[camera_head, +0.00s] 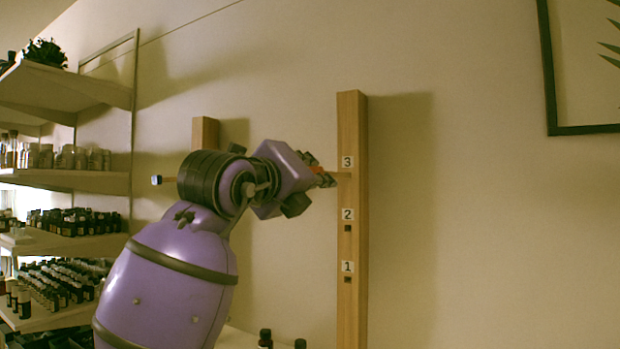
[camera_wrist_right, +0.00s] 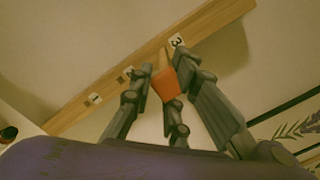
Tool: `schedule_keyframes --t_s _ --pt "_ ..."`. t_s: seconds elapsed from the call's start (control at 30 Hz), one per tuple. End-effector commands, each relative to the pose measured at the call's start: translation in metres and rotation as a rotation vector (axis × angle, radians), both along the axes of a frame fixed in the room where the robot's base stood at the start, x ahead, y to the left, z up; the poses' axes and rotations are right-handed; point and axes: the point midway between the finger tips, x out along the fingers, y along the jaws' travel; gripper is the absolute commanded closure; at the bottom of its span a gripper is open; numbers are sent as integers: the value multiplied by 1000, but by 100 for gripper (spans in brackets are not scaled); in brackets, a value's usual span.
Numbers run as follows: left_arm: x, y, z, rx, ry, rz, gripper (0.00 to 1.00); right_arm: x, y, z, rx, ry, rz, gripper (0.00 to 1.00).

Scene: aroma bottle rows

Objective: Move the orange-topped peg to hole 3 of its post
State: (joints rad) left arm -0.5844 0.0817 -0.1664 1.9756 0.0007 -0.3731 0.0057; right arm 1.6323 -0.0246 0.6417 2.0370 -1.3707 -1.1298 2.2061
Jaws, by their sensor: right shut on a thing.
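The orange-topped peg (camera_head: 318,170) is level, with its pale shaft reaching the post (camera_head: 352,120) just under label 3 (camera_head: 347,162). The shaft tip meets the post at hole 3; how deep it sits I cannot tell. The holes under label 2 (camera_head: 347,214) and label 1 (camera_head: 347,266) are empty. My right gripper (camera_head: 326,177) is shut on the peg's orange top. In the right wrist view, its fingers surround the orange top (camera_wrist_right: 166,84), and the shaft runs to the post (camera_wrist_right: 215,18) beside label 3. My left gripper is not in view.
A second post (camera_head: 205,131) stands behind my arm, with a dark-ended peg (camera_head: 156,180) to its left. Bottle shelves (camera_head: 75,182) fill the left side. Dark bottles (camera_head: 265,338) stand low near the post. The wall right of the post is clear below a picture frame (camera_head: 549,70).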

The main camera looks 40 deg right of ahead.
Motion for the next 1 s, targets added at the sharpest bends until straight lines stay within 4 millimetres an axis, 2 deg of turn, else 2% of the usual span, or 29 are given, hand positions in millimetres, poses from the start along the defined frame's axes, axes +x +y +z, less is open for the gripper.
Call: schedule_keyframes --t_s 0.9,0.93,1.0 --pt "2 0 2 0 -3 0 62 6 -22 0 0 1 -1 100" --pt "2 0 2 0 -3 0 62 6 -22 0 0 1 -1 83" --pt "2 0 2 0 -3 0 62 6 -22 0 0 1 -1 74"
